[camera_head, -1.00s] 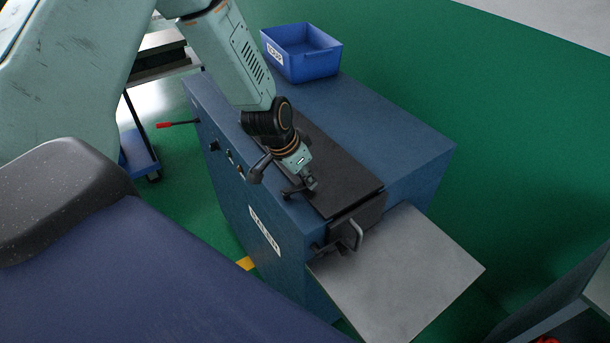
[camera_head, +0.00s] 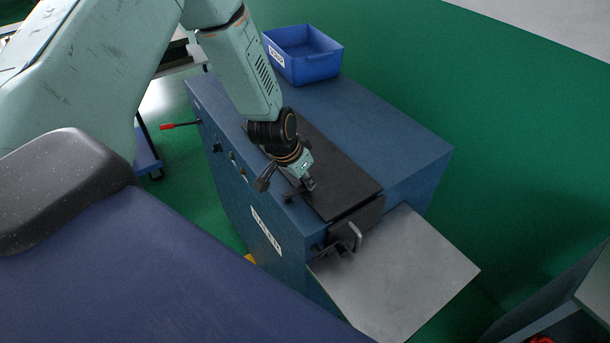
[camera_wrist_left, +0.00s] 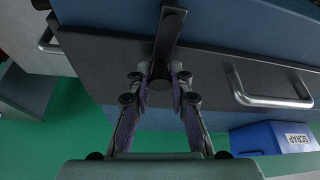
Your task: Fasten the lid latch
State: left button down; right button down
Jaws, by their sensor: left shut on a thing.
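The latch (camera_wrist_left: 170,32) is a dark bar with a rounded end in the left wrist view. It runs from the blue machine top over the edge of the dark lid (camera_head: 349,180). My left gripper (camera_head: 308,184) is down at the lid's near edge in the head view. In the left wrist view its two fingers (camera_wrist_left: 160,84) are shut on the latch, one on each side of a round dark part near its lower end. The latch is mostly hidden by the gripper in the head view. My right gripper is not in view.
A blue scrap bin (camera_head: 303,64) stands at the back of the blue machine (camera_head: 415,150). A grey plate (camera_head: 410,275) juts out below the front handle (camera_head: 354,238). A red-tipped lever (camera_head: 168,126) sticks out at left. The lid has a metal handle (camera_wrist_left: 270,100).

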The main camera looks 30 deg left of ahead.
aim_at(296, 192)
pick_arm(q)
jog(key=c, duration=1.3)
grip_release()
jog(key=shift+a+f, duration=0.1)
jog(key=shift+r, duration=0.3)
jog(key=shift+v, duration=3.5)
jog(key=shift+s+f, duration=0.1)
